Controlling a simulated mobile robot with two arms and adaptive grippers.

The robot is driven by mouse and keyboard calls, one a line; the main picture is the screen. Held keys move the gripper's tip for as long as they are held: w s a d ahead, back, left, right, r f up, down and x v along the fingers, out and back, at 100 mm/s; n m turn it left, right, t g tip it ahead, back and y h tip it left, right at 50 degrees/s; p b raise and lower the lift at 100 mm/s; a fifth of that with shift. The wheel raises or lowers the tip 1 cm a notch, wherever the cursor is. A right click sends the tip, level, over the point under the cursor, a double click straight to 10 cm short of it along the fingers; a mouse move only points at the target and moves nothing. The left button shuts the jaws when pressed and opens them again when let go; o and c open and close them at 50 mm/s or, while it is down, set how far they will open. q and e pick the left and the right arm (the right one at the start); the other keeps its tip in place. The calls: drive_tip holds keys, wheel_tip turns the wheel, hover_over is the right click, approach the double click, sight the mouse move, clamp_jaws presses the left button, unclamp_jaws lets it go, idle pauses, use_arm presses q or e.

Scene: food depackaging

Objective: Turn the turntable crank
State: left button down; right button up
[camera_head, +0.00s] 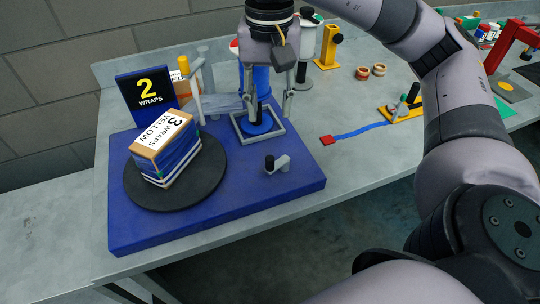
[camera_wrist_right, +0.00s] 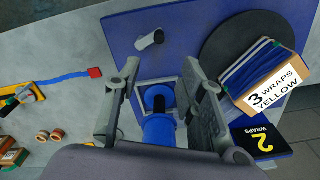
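The crank (camera_head: 278,163) is a small pale arm with a black knob on the blue base (camera_head: 240,195), right of the turntable (camera_head: 205,180); it also shows in the right wrist view (camera_wrist_right: 149,40). The black round turntable carries a box of blue packs labelled "YELLOW WRAPS 3" (camera_head: 168,150). My right gripper (camera_head: 270,106) is above the base, behind the crank and apart from it. Its fingers are spread in the right wrist view (camera_wrist_right: 161,68), with a blue roll (camera_wrist_right: 160,128) seen between them. Whether they touch the roll is unclear. My left gripper is not in view.
A pale square frame (camera_head: 277,131) surrounds the roll's foot. A "2 WRAPS" sign (camera_head: 148,94) and a pale post stand at the back. A yellow stand (camera_head: 328,50), two small rings (camera_head: 370,72) and a red block with blue strip (camera_head: 327,141) are to the right.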

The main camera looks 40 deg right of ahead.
sight(270, 157)
wheel_tip(270, 157, down, 13)
drive_tip(key=shift+d+f+b, duration=0.1)
drive_tip(key=shift+f+b, duration=0.05)
drive_tip(key=shift+b, duration=0.65)
drive_tip(key=shift+f, duration=0.85)
drive_tip(key=shift+c, duration=0.5)
clamp_jaws()
